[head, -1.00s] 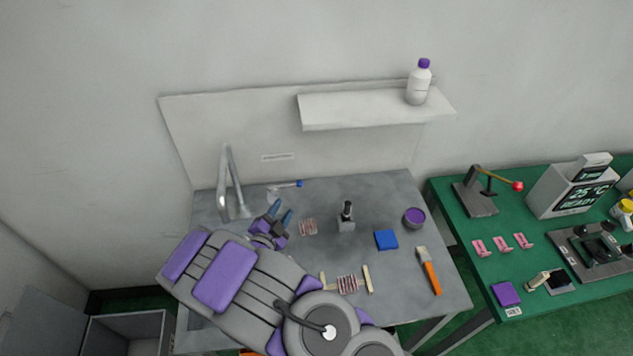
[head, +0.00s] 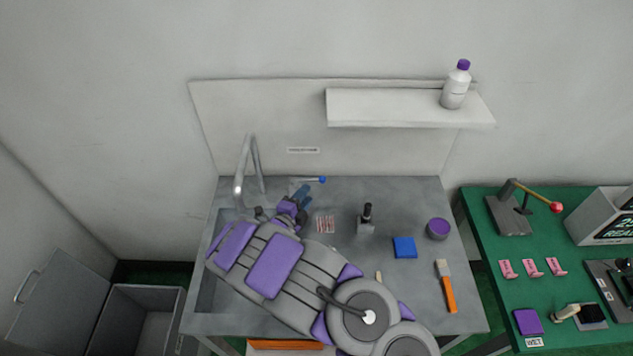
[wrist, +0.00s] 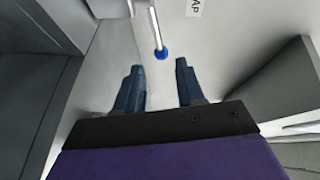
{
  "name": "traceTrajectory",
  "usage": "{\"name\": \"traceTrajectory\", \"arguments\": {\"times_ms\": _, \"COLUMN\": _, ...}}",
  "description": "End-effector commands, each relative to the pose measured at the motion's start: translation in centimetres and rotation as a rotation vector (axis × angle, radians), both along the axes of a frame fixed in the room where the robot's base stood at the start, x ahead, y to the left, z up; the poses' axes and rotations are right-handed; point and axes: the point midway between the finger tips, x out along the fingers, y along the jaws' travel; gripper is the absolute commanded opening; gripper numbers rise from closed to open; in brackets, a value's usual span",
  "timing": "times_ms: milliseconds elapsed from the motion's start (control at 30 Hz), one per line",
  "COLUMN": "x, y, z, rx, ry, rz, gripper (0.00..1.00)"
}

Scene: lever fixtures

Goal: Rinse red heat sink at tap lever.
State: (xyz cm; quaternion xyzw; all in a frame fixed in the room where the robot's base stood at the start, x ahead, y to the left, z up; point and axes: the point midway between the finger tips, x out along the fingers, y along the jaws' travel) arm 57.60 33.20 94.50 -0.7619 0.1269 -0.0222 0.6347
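The tap lever (head: 312,179) is a thin metal rod with a blue knob at its end, beside the tall metal tap (head: 240,180) at the back left of the bench. In the wrist view the blue knob (wrist: 161,54) shows ahead of and between my fingertips, apart from them. My gripper (head: 302,193) is just in front of the lever; the wrist view shows my gripper (wrist: 157,80) open with nothing between its fingers. A small reddish finned block (head: 325,224), apparently the heat sink, lies on the bench right of my gripper. My arm hides part of the sink.
On the grey bench (head: 400,205) are a black-topped bottle (head: 366,217), a blue pad (head: 404,247), a purple-topped pot (head: 438,229) and an orange brush (head: 447,287). A wall shelf (head: 390,108) holds a white bottle (head: 456,86). A green table (head: 480,220) stands right.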

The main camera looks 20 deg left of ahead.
Motion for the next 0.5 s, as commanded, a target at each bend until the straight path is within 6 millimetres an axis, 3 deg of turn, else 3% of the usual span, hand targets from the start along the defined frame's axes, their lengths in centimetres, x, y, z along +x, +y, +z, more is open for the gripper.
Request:
{"name": "traceTrajectory", "arguments": {"times_ms": 300, "x": 5.7, "y": -0.6, "z": -1.2, "rx": -0.005, "ry": 0.001, "rz": -0.002, "gripper": 0.38}}
{"name": "traceTrajectory", "arguments": {"times_ms": 500, "x": 8.0, "y": -1.6, "z": -1.3, "rx": 0.002, "ry": 0.001, "rz": -0.001, "gripper": 0.38}}
